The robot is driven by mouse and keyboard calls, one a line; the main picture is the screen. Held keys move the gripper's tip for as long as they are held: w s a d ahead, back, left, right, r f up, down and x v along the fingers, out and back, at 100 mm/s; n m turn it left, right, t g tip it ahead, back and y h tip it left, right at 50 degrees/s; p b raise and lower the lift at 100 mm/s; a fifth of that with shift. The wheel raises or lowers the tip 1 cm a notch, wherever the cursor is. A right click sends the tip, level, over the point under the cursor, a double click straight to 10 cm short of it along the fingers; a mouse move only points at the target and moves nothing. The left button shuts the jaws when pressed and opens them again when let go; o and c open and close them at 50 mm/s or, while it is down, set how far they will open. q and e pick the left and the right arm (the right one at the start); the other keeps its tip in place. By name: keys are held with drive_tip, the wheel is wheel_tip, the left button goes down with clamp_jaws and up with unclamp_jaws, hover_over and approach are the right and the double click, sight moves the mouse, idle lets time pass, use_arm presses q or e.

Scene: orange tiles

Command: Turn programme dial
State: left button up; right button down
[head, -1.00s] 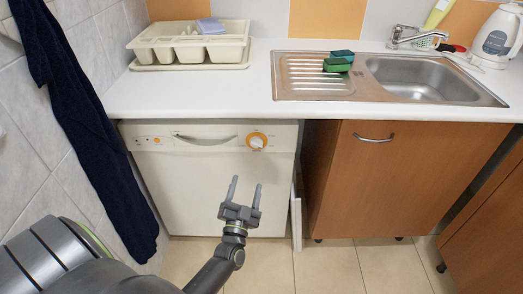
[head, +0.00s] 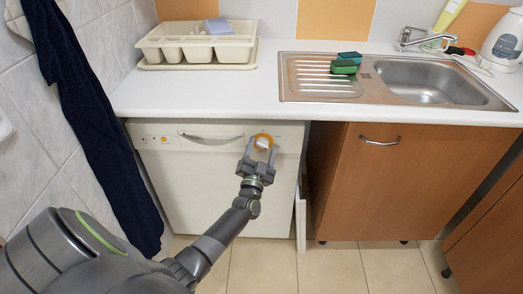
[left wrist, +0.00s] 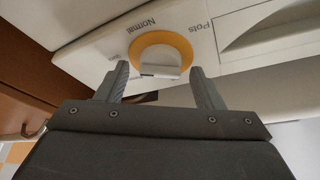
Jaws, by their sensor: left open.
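The programme dial (head: 263,141) is a white knob with an orange ring on the white dishwasher's (head: 195,185) front panel. It also shows in the left wrist view (left wrist: 160,55), with the words "Normal" and "Pots" printed beside its ring. My left gripper (head: 260,150) is open in front of the dial, its two fingers pointing at it. In the left wrist view the fingers are spread to either side of the knob, and I see nothing between them but the dial. Whether the fingertips touch the panel I cannot tell. My right gripper is not in view.
The white worktop (head: 220,95) overhangs just above the dishwasher panel. The dishwasher handle (head: 210,138) is left of the dial. A brown cupboard (head: 400,185) stands to the right. A dark blue cloth (head: 95,130) hangs on the left wall. The floor in front is clear.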

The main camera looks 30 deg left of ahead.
use_arm(q)
drive_tip(key=shift+c, duration=0.3)
drive_tip(key=c, duration=0.9)
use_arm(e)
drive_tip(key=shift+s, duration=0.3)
